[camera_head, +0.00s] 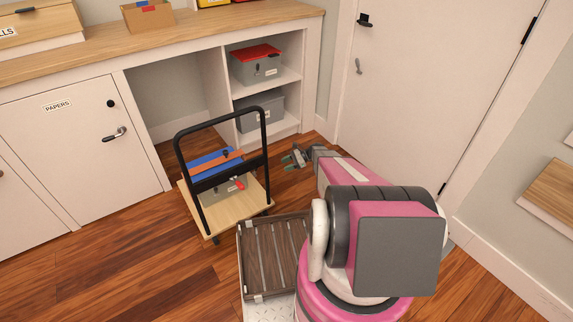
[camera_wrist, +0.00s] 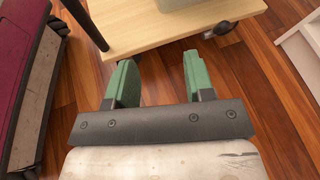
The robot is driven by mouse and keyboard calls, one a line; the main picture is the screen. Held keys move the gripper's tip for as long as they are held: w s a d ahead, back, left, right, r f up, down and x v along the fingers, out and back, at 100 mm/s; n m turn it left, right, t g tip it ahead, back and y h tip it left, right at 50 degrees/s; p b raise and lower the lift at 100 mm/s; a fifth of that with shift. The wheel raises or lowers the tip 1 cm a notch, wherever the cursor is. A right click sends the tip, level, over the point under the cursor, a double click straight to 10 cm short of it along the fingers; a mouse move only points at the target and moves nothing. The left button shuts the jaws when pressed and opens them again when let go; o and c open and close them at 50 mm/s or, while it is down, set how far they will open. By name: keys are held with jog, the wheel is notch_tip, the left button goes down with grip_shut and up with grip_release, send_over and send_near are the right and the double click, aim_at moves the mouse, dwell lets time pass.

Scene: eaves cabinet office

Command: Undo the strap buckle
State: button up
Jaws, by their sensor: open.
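A grey box (camera_head: 219,192) with a blue lid (camera_head: 205,164) stands on a wheeled cart. An orange strap (camera_head: 212,166) lies across the lid. A small dark piece (camera_head: 226,153) sits on the strap, perhaps the buckle; it is too small to tell its state. A red latch-like part (camera_head: 238,183) shows on the box's front. My gripper (camera_head: 295,158) is to the right of the cart, apart from the box and strap. In the wrist view my gripper (camera_wrist: 156,82) has its green fingers spread, with only floor between them.
The cart's wooden deck (camera_head: 256,192) carries a black upright handle frame (camera_head: 180,165) beside the box. It also shows in the wrist view as a pale deck (camera_wrist: 150,30). Shelves (camera_head: 290,74) with grey boxes stand behind. A closed door (camera_head: 430,90) is at right. Wooden floor is open at left.

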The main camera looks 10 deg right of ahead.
jog(key=s+a+r+n+g+h, duration=0.1)
jog(key=s+a+r+n+h, duration=0.2)
jog(key=s+r, duration=0.5)
jog(key=shift+r+n+h, duration=0.4)
jog(key=shift+n+h, duration=0.2)
jog(key=shift+n, duration=0.4)
jog(key=shift+a, duration=0.15)
